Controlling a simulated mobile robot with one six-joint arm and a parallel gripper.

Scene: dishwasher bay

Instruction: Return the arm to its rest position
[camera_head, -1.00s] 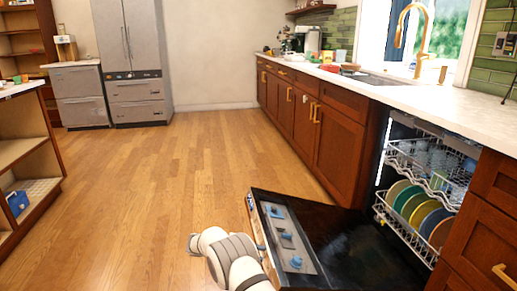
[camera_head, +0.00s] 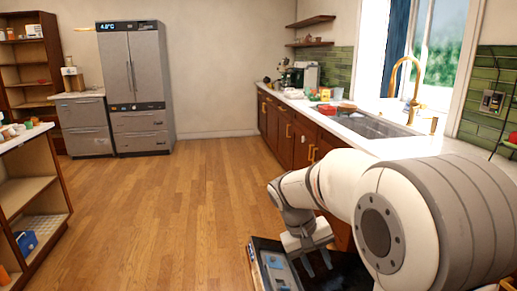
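My arm fills the lower right of the head view, its white and grey links bent over the dishwasher area. My gripper (camera_head: 318,262) hangs at the end of the arm, pointing down, above the lowered dishwasher door (camera_head: 258,264). Its two dark fingers look spread apart, and I see nothing between them. The racks and the plates in the dishwasher are hidden behind my arm.
A long counter (camera_head: 395,147) with a sink (camera_head: 372,124) and a gold faucet (camera_head: 408,75) runs along the right. A fridge (camera_head: 135,75) stands at the back. An open shelf unit (camera_head: 30,195) is at the left. The wooden floor (camera_head: 170,220) between is clear.

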